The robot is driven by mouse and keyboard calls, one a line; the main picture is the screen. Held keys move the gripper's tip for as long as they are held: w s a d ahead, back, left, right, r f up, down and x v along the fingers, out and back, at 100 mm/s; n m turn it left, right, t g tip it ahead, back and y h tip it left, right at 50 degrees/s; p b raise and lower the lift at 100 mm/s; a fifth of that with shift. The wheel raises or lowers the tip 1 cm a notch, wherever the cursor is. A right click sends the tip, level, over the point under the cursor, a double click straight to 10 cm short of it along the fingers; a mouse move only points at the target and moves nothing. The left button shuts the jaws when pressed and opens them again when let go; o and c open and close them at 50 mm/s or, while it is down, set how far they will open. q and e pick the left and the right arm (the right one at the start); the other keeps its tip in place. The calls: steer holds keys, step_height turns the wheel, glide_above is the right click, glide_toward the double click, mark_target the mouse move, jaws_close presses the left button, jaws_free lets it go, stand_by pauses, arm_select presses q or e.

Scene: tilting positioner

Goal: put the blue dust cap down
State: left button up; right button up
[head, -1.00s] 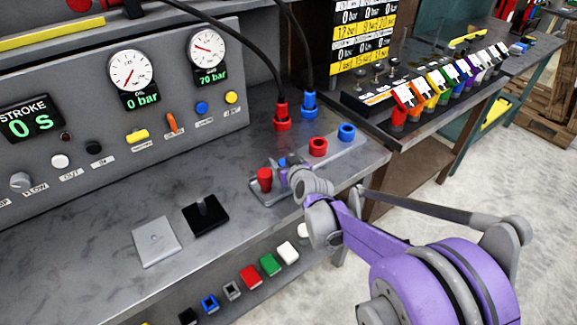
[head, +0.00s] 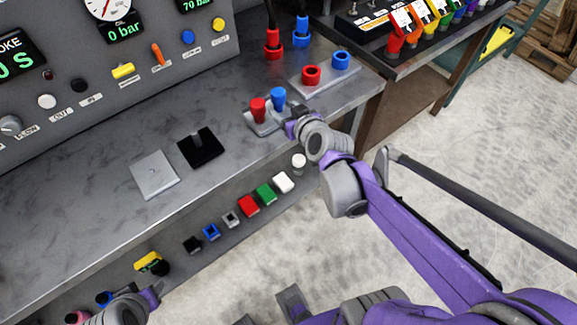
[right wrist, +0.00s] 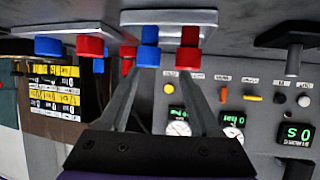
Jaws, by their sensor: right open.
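The blue dust cap (head: 278,97) stands upright on a small grey stand (head: 262,125) beside the red cap (head: 258,108). In the right wrist view, the picture is upside down and the blue cap (right wrist: 148,48) shows just ahead of the fingers, with the red cap (right wrist: 188,62) next to it. My right gripper (head: 294,116) is at the bench's front edge, just right of and below the blue cap. Its fingers (right wrist: 163,85) are spread apart with nothing held between them. My left gripper (head: 153,294) is low at the bottom left; its jaws are too small to read.
A plate with a red ring (head: 311,75) and a blue ring (head: 341,61) lies behind the stand. Red and blue hose plugs (head: 273,45) stand further back. A black block (head: 200,146) and grey plate (head: 154,174) lie left. A lower shelf holds several small coloured parts.

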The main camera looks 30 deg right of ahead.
steer(key=s+a+f+n+g+y, duration=0.1)
steer(key=s+a+f+g, duration=0.2)
steer(key=s+a, duration=0.3)
steer(key=s+a+f+g, duration=0.4)
steer(key=s+a+f, duration=0.2)
steer(key=s, duration=0.7)
steer(key=shift+s+f+n+g+y, duration=0.25)
steer(key=shift+n+g+y, duration=0.05)
steer(key=shift+n+y, duration=0.1)
